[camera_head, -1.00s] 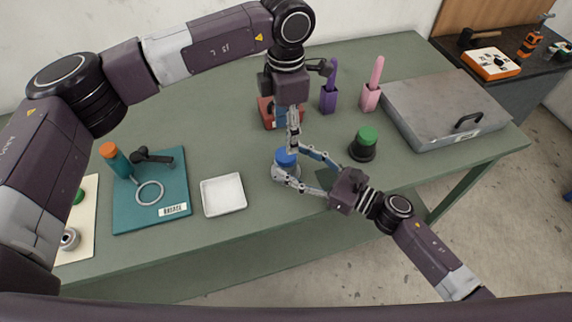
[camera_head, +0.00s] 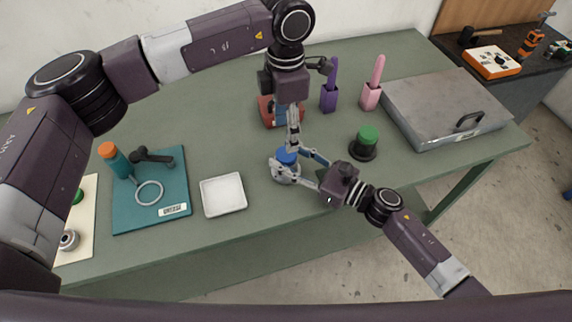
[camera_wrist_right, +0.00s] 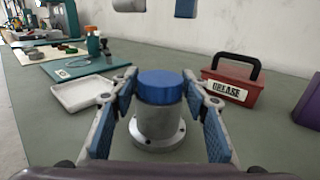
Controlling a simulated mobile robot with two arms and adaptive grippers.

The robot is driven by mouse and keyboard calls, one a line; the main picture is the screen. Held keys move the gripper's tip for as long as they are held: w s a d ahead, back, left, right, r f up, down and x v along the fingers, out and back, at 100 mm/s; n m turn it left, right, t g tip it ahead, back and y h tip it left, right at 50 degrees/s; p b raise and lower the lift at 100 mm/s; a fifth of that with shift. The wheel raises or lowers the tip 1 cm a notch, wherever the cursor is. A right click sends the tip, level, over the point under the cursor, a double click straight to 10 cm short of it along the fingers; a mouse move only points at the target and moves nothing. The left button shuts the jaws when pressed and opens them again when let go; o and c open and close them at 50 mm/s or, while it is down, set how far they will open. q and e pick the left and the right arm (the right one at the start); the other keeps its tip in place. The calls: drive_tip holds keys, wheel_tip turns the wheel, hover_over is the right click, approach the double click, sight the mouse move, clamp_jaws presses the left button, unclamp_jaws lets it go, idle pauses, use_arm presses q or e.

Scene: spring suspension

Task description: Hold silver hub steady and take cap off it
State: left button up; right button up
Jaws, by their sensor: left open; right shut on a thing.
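The silver hub (camera_head: 284,174) stands upright on the green table, with its blue cap (camera_head: 287,157) on top. In the right wrist view the hub (camera_wrist_right: 159,125) has a round flange with holes, and the cap (camera_wrist_right: 160,87) sits on it. My right gripper (camera_wrist_right: 160,104) is shut on the hub, one blue-padded finger on each side below the cap. My left gripper (camera_head: 292,146) points down just above the cap, open and empty. Its fingertips show at the top edge of the right wrist view. The left fingers partly cover the cap in the head view.
A white tray (camera_head: 223,208) lies left of the hub, and a teal mat (camera_head: 125,215) with an orange-capped bottle farther left. A green-capped dark part (camera_head: 366,150) stands to the right. A red grease box (camera_head: 267,112) and pink and purple holders are behind. A grey case (camera_head: 425,105) stands right.

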sight(286, 153)
use_arm(q)
drive_tip(key=m, duration=2.6)
drive_tip(key=shift+m, duration=0.4)
drive_tip(key=shift+f, duration=4)
drive_tip(key=c, duration=1.2)
drive_tip(key=shift+n, duration=1.6)
